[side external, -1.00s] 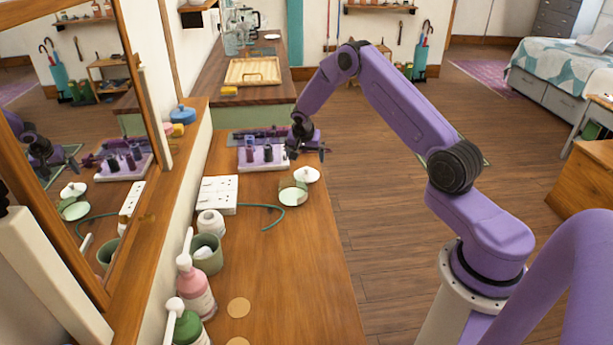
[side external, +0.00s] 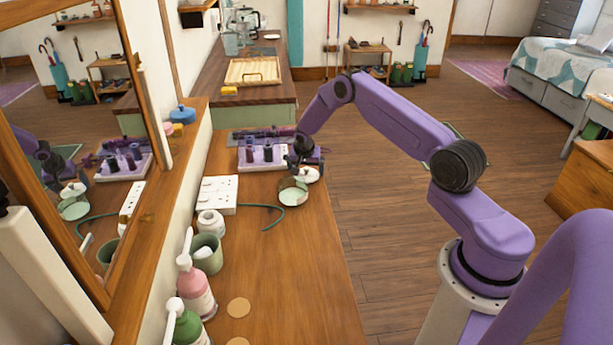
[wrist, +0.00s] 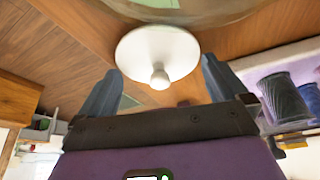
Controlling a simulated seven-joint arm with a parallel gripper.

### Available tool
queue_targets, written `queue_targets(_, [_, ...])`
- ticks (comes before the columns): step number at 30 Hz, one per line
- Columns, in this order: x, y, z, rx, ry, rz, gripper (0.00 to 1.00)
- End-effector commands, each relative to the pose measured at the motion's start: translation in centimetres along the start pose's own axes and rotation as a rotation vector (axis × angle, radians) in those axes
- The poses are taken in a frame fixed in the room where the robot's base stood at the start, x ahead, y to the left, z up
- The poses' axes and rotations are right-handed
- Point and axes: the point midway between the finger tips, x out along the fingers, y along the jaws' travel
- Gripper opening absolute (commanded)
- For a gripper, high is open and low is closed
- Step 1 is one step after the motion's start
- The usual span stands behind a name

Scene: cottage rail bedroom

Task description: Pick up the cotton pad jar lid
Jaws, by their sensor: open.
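The cotton pad jar lid (side external: 311,176) is a white disc with a small knob, lying on the wooden counter next to the jar in the side view. In the wrist view the lid (wrist: 157,58) shows its knob facing my gripper, between the two fingers. My gripper (wrist: 160,82) is open; I cannot tell whether a finger touches the lid. In the side view my gripper (side external: 302,162) is just above the lid and hides part of it. The glass jar (side external: 293,191) with a green band stands at the lid's near side.
A pale tray (side external: 262,164) with dark bottles stands close on the left of my gripper. A white socket block (side external: 217,193) with a green cord, a small white jar (side external: 210,222), a green cup and pump bottles line the mirror side.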

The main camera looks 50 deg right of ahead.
Motion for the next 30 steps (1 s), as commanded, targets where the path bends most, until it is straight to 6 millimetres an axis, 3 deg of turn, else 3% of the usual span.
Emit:
queue_targets(3, [0.0, 0.0, 0.0, 0.000, 0.000, 0.000, 1.00])
queue_targets(4, [0.0, 0.0, 0.0, 0.000, 0.000, 0.000, 0.94])
queue_targets(6, [0.0, 0.0, 0.0, 0.000, 0.000, 0.000, 0.71])
queue_targets(7, [0.0, 0.0, 0.0, 0.000, 0.000, 0.000, 0.65])
queue_targets(20, [-0.5, 0.0, -0.2, 0.000, 0.001, -0.001, 0.65])
queue_targets(27, [-3.1, -0.1, -1.4, 0.001, 0.002, -0.002, 0.65])
queue_targets(30, [-4.5, 0.6, -1.0, -0.001, 0.000, -0.001, 0.65])
